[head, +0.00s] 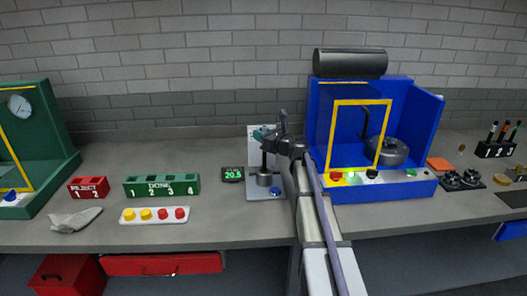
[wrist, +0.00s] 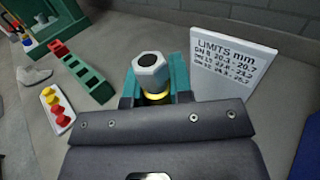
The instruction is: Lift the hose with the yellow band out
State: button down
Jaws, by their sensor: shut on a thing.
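In the wrist view a hose end with a pale hexagonal fitting (wrist: 149,68) and a dark round opening stands between my teal fingers. A yellow band (wrist: 156,97) shows just below the hexagon. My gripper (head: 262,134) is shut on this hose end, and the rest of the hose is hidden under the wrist. In the head view my gripper is at the gauge stand (head: 252,189), above a grey cylinder (head: 264,180). I cannot tell whether the held piece touches the stand. The small display (head: 232,174) beside it reads 20.5 in green.
A white LIMITS mm sign (wrist: 233,62) stands close to my gripper. To the left are a green DONE rack (head: 161,187), a red REJECT rack (head: 88,187), a white tray (head: 154,221) with yellow and red knobs, and a cloth (head: 75,219). A blue machine (head: 415,117) stands right.

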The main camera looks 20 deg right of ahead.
notch_tip(320, 180, up, 10)
jog(key=p, duration=1)
